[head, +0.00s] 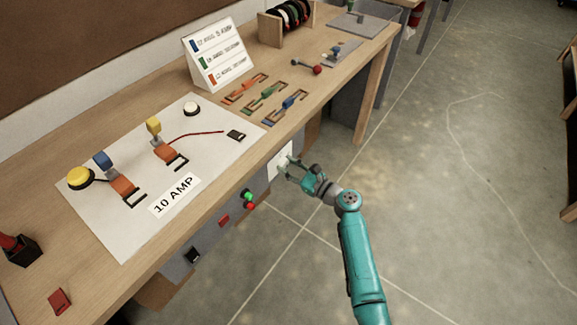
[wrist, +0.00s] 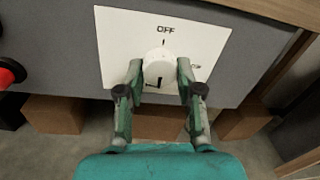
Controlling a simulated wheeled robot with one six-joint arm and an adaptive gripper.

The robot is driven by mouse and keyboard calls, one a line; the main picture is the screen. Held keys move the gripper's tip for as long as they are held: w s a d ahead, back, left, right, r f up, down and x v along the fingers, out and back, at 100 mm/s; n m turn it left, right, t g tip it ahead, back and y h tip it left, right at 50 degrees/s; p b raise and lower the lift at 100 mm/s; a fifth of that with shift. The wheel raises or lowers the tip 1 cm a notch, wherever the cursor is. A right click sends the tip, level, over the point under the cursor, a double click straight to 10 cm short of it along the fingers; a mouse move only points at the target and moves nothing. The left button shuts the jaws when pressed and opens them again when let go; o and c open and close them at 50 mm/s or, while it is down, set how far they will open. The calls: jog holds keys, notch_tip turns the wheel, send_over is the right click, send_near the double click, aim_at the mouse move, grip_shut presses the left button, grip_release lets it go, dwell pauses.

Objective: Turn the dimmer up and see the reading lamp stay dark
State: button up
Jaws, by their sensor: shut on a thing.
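The dimmer is a round white knob (wrist: 158,64) on a white plate (wrist: 118,40) on the grey front of the bench. Black "OFF" lettering stands above the knob, and a smaller label to its right is partly hidden. A black mark shows at the knob's lower edge; I cannot tell its exact setting. My gripper (wrist: 160,80) is shut on the knob, one finger on each side. In the head view my gripper (head: 286,170) is at the plate (head: 277,161) below the bench edge. I cannot pick out a reading lamp for certain.
The wooden bench top (head: 330,85) holds a white board (head: 108,222) marked "10 AMP", with a yellow dome (head: 79,177) and a white round piece (head: 191,108). Green and red buttons (head: 249,200) sit left of my gripper. The floor on the right is clear.

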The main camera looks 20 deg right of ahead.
jog(key=shift+f, duration=0.1)
dwell(0.3)
jog(key=o, duration=1.2)
jog(key=shift+c, duration=0.2)
jog(key=v, duration=1.2)
jog(key=shift+s, duration=0.1)
